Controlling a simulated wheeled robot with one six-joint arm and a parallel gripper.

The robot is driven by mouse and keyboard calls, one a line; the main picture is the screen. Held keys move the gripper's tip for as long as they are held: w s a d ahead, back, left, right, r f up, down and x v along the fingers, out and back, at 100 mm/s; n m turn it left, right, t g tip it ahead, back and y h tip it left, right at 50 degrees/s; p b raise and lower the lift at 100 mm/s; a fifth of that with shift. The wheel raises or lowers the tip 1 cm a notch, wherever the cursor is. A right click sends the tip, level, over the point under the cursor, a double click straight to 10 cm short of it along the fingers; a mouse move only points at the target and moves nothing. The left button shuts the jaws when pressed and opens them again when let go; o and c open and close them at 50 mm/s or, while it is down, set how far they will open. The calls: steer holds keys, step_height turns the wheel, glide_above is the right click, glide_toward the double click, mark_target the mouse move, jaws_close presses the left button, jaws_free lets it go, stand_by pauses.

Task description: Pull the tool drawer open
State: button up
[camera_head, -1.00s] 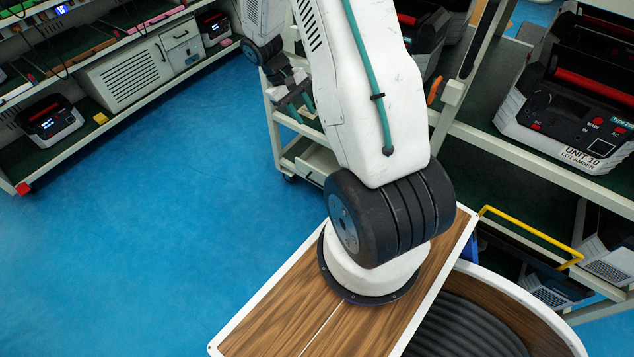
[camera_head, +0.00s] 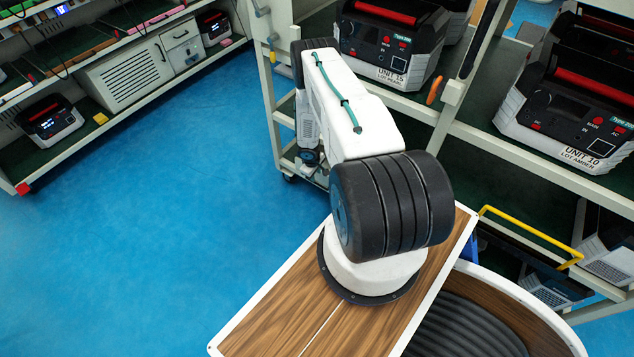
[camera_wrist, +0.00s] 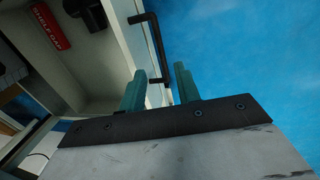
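The tool drawer shows in the wrist view as a pale front panel (camera_wrist: 128,38) with a dark bar handle (camera_wrist: 155,45) on its outer face. Behind the panel I see into a pale-walled space holding a red labelled thing and a dark thing, so the drawer looks at least partly open. How far is unclear. My gripper (camera_wrist: 160,78) has two teal fingers standing apart, with the near end of the handle between or just beyond their tips. I cannot tell whether they touch it. In the head view my arm hides the gripper and most of the drawer.
A rack with units, including a black-and-white one (camera_head: 393,42), stands behind my arm. A second rack (camera_head: 110,85) lines the left. Blue floor (camera_head: 160,210) between is clear.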

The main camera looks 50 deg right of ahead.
steer(key=f, duration=0.2)
steer(key=d+f, duration=0.1)
steer(key=f, duration=0.4)
steer(key=shift+d+f, duration=0.1)
steer(key=shift+d, duration=0.05)
jaws_close()
